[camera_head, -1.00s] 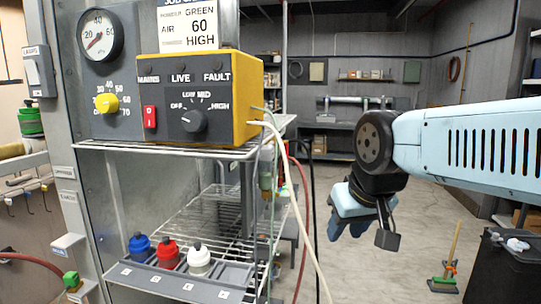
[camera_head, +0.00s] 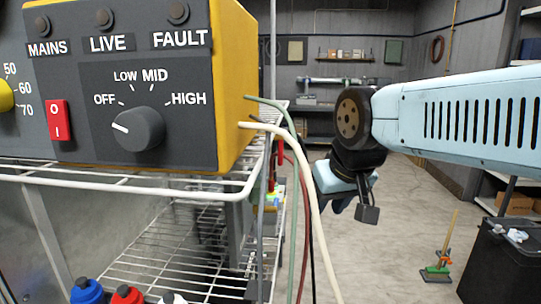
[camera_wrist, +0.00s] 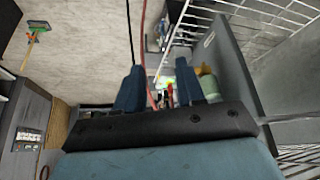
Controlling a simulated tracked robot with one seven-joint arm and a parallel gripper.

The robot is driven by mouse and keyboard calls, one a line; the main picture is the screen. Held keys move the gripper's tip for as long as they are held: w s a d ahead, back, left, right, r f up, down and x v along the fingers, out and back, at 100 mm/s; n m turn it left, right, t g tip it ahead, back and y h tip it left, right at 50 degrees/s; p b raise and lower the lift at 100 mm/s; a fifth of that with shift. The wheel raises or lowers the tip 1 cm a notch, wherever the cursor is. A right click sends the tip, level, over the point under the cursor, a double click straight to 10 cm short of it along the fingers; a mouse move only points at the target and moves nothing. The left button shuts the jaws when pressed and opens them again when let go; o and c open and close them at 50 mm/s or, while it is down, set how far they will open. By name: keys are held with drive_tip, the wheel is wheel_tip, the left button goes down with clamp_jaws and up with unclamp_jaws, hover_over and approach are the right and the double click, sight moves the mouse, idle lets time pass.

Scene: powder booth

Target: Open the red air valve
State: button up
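My gripper (camera_head: 352,200) hangs in free air to the right of the wire shelving in the head view, with nothing in it. In the wrist view its two blue fingers (camera_wrist: 159,88) stand apart. A small red part (camera_wrist: 167,96), beside yellow and green pieces, shows between and beyond the fingers. It may be the air valve, but it is too small to tell. In the head view a small red piece (camera_head: 281,148) shows behind the hoses at the shelf's right edge; I cannot tell whether it is the valve handle.
A yellow control box (camera_head: 236,80) with a red switch (camera_head: 59,120) and a dial (camera_head: 138,129) stands on the wire shelf (camera_head: 200,187). White, green and red hoses (camera_head: 310,190) hang at its right. A black bin (camera_head: 500,265) and broom (camera_head: 440,262) stand right. Floor between is clear.

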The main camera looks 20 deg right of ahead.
drive_tip(key=m+t+y, duration=0.4)
drive_tip(key=m+y, duration=1.1)
drive_tip(key=m, duration=1)
approach(281, 155)
drive_tip(key=x, duration=1)
drive_tip(key=shift+w+f, duration=0.2)
drive_tip(key=shift+w, duration=0.3)
drive_tip(key=shift+d, duration=0.1)
clamp_jaws()
